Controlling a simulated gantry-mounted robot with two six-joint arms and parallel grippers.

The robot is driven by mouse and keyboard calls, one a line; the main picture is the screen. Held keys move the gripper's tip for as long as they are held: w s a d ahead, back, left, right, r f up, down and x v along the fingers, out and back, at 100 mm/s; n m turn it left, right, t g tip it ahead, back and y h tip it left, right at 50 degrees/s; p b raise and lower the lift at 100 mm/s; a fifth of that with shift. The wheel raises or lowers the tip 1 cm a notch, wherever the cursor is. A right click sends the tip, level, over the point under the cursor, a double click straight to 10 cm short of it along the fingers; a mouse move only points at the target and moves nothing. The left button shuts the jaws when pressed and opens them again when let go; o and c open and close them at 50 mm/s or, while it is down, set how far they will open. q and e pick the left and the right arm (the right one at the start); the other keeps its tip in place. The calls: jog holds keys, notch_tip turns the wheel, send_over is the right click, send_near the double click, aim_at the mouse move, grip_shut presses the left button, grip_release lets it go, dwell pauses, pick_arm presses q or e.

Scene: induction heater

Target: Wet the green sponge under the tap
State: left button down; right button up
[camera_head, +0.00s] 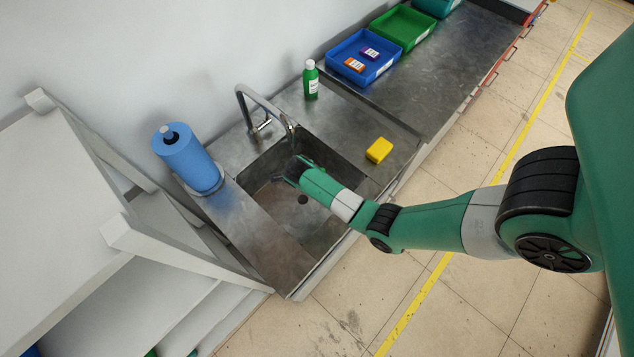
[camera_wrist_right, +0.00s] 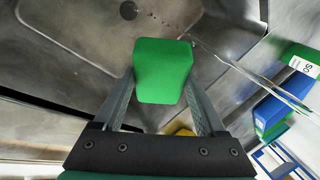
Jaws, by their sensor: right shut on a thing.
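The green sponge (camera_wrist_right: 162,72) is between the two fingers of my right gripper (camera_wrist_right: 162,85) in the right wrist view. The gripper is shut on it. In the head view my right gripper (camera_head: 290,172) reaches into the sink (camera_head: 285,236), below and in front of the tap (camera_head: 262,108). The sponge cannot be told apart from my green gripper there. A thin bright streak runs beside the sponge in the wrist view; I cannot tell for certain whether it is water. My left gripper is not in view.
A yellow sponge (camera_head: 379,150) lies on the counter right of the sink. A green bottle (camera_head: 311,80) stands behind it. A blue tray (camera_head: 365,58) with two small boxes and a green tray (camera_head: 403,27) are farther back. A blue paper roll (camera_head: 187,160) stands left.

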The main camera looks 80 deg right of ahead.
jog(key=shift+w+d+f+b, duration=0.25)
jog(key=shift+w+d+b, duration=0.4)
jog(key=shift+w+d, duration=0.55)
jog(key=shift+w+a, duration=0.1)
jog(key=shift+a, duration=0.05)
